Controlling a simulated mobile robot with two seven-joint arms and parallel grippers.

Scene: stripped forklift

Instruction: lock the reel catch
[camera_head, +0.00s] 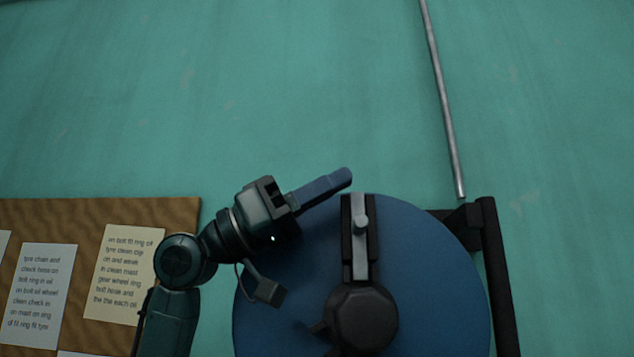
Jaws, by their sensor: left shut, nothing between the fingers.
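A large blue reel disc (437,285) stands against the green wall, its lower part cut off by the picture edge. In front of it is a dark upright bar with a light grey strip and a small round knob, which looks like the reel catch (359,240). A round black hub (361,318) sits below it. My left gripper (346,178) is shut and empty, its fingers pointing right and slightly up. Its tips are just above and left of the catch's upper end, and look apart from it. My right gripper is not in view.
A black bracket (494,275) stands to the right of the reel. A thin metal rod (441,100) runs up the wall from it. A brown board (184,215) with several paper notes is at the lower left.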

